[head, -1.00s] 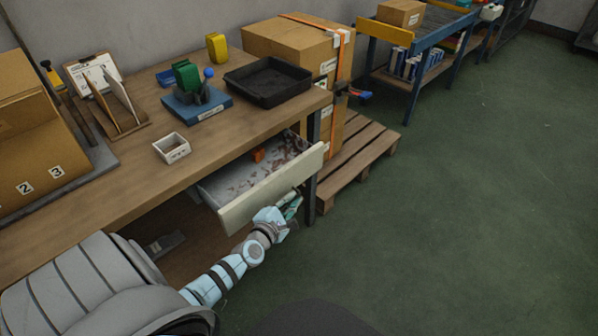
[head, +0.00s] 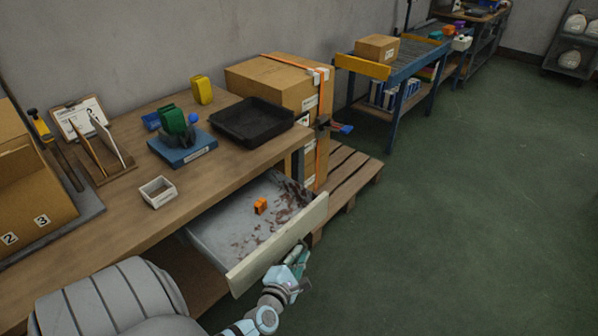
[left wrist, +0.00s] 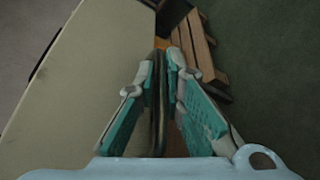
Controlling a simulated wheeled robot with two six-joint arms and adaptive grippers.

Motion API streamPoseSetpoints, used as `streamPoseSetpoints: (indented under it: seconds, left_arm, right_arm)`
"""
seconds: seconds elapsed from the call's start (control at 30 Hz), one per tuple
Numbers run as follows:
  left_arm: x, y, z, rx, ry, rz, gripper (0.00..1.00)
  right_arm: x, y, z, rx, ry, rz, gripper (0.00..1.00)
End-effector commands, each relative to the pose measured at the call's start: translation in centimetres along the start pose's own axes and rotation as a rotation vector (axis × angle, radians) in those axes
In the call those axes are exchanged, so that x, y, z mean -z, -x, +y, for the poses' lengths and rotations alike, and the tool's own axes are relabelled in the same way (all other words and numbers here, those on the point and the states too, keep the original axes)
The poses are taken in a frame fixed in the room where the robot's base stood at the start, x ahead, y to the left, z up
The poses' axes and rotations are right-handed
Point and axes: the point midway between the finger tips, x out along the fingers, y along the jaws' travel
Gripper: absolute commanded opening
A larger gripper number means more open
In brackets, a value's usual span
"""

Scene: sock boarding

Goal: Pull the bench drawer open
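The bench drawer (head: 278,246) stands pulled out from under the wooden bench (head: 115,215), its pale front facing me and its grey inside showing. An orange block (head: 261,206) and brownish marks are on the drawer floor. My left gripper (head: 298,259) is at the outer face of the drawer front, towards its right half. In the left wrist view the teal-padded fingers (left wrist: 164,75) close around a thin dark bar, apparently the handle, beside the pale drawer front (left wrist: 75,85). My right gripper is not in view.
On the bench are a small white box (head: 158,192), a black tray (head: 252,122), a blue stand (head: 183,150) and a cardboard box (head: 30,190). A wooden pallet (head: 350,178) with cartons stands beyond the bench's right end. The green floor to the right is clear.

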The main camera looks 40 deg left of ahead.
Motion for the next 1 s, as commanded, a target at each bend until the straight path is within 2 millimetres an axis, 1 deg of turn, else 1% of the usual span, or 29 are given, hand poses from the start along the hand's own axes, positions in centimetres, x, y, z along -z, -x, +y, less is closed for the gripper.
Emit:
streamPoseSetpoints:
  seconds: [0.27,0.37,0.47,0.7,0.8,0.9,1.0]
  left_arm:
    - [-0.1,0.0,0.0,0.001,0.000,-0.001,0.17]
    - [0.0,0.3,-0.1,0.001,-0.001,-0.001,0.17]
    - [0.0,1.9,-0.1,0.002,0.000,-0.001,0.17]
    - [0.1,8.5,-0.1,0.003,0.000,0.001,0.17]
    - [0.0,10.6,-0.1,0.002,0.000,0.001,0.17]
    - [0.0,11.7,-0.1,0.002,0.000,0.000,0.17]
    - [0.0,12.0,0.0,0.001,0.000,-0.001,0.17]
  right_arm:
    - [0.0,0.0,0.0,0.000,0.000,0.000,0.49]
    - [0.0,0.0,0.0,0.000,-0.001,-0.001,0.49]
    - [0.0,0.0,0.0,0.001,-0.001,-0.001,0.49]
    - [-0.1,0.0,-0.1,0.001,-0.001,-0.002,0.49]
    - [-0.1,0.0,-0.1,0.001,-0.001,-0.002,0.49]
    - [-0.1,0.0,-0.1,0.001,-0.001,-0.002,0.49]
    - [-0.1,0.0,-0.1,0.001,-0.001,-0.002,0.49]
